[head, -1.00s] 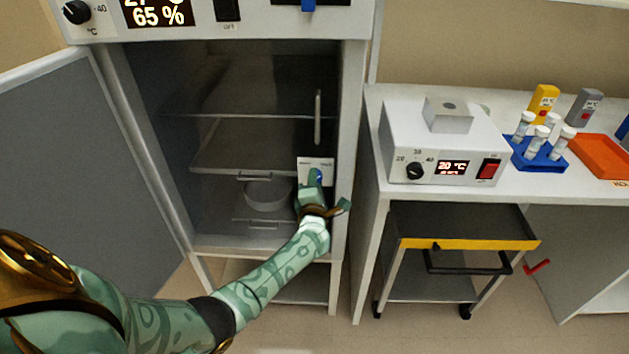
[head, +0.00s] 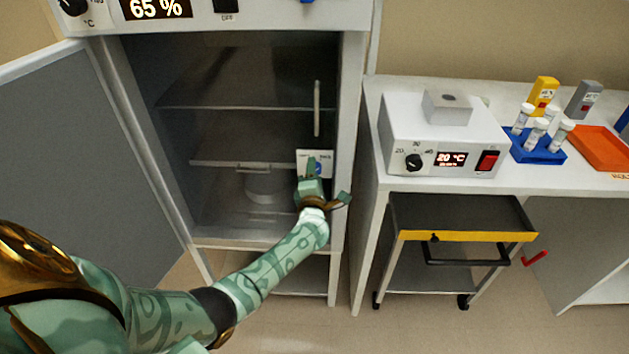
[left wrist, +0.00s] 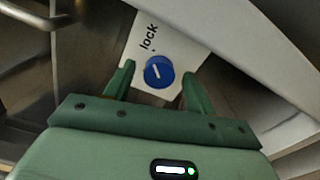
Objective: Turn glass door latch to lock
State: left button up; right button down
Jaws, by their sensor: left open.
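The latch is a round blue knob (left wrist: 159,72) with a white pointer line, on a white plate (left wrist: 150,44) marked "lock". In the head view the plate (head: 304,157) sits at the right edge of the glass door, and the knob (head: 318,169) is partly hidden by my gripper. My left gripper (head: 313,172) is open in front of the plate. In the left wrist view its fingers (left wrist: 157,85) stand on either side of the knob, with gaps visible. Whether they touch it cannot be told. My right gripper is not in view.
The glass door has a vertical handle (head: 317,108) above the plate. A grey outer door (head: 75,160) stands open at left. Shelves and a round dish (head: 265,187) show behind the glass. A bench with a white heater box (head: 440,140) and a cart (head: 465,243) stand at right.

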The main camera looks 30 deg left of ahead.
pick_arm(q)
jog(key=p+v, duration=0.4)
jog(key=v, duration=1.2)
jog(key=shift+d, duration=0.2)
jog(key=shift+f, duration=0.1)
